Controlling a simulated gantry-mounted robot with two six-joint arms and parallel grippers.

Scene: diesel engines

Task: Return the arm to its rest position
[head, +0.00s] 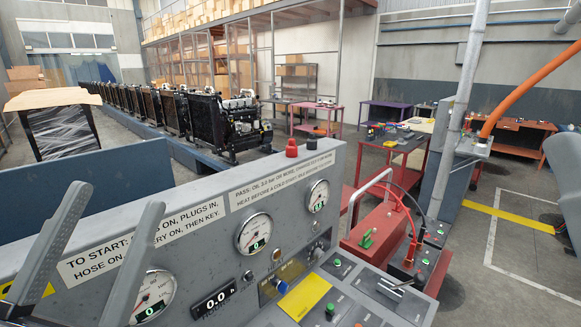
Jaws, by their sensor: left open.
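My left gripper (117,198) is at the lower left of the head view, with its two grey fingers pointing up and spread wide apart. Nothing is between the fingers. They stand in front of the left part of the grey control panel (203,240) and partly cover its printed label and left gauge. Whether the fingers touch the panel cannot be told. My right gripper does not show.
The panel carries round gauges, buttons and a yellow plate (304,296). A red battery box (377,240) with cables stands to its right. A row of diesel engines (240,125) runs behind. Open floor (505,215) lies at the right, beyond a grey post (460,120).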

